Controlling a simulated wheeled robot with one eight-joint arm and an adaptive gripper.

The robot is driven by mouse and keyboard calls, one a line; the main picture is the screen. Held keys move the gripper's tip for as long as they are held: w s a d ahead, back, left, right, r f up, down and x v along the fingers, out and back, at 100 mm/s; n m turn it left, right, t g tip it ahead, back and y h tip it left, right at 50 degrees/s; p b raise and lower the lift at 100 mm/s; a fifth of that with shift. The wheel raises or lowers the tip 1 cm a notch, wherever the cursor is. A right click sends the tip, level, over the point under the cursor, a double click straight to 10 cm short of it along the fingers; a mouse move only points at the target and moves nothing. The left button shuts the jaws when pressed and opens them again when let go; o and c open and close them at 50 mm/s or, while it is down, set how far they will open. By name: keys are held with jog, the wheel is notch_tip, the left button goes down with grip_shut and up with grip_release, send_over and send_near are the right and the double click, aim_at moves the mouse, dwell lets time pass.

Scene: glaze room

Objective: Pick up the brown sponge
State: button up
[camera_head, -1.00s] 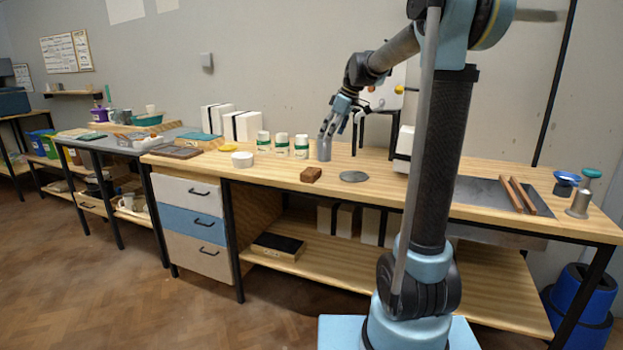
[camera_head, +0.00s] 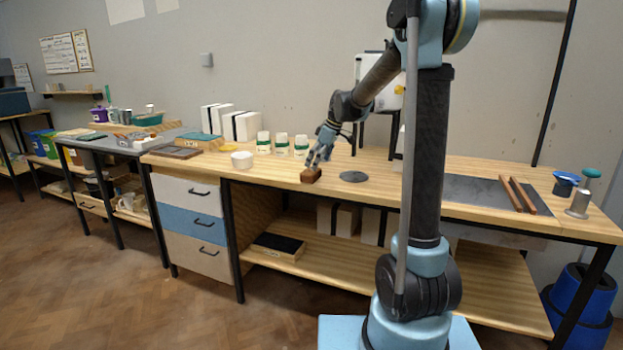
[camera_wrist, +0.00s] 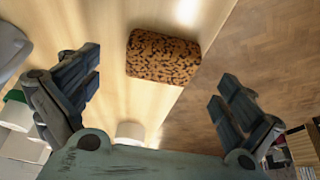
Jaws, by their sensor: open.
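The brown sponge (camera_head: 311,175) is a small speckled block lying on the wooden worktop near its front edge. In the wrist view the sponge (camera_wrist: 162,57) lies ahead, between the lines of the two spread fingers and slightly beyond their tips. My gripper (camera_head: 317,160) is just above the sponge in the head view, pointing down at it. In the wrist view my gripper (camera_wrist: 158,72) is open and nothing is held between the fingers. I cannot tell from the head view whether a finger touches the sponge.
A grey round disc (camera_head: 353,176) lies right of the sponge. A white bowl (camera_head: 242,160) and several white-and-green jars (camera_head: 282,144) stand to the left and behind. The worktop edge (camera_wrist: 190,88) runs close to the sponge, with floor beyond. Two brown bars (camera_head: 518,195) lie far right.

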aim_at(311, 171)
jog(key=x, duration=0.4)
jog(key=shift+a+r, duration=0.15)
jog(key=shift+a, duration=0.25)
jog(key=shift+w+a+f, duration=0.1)
jog(key=shift+a+f, duration=0.05)
jog(key=shift+f, duration=0.4)
jog(key=shift+c, duration=0.6)
jog(key=c, duration=0.7)
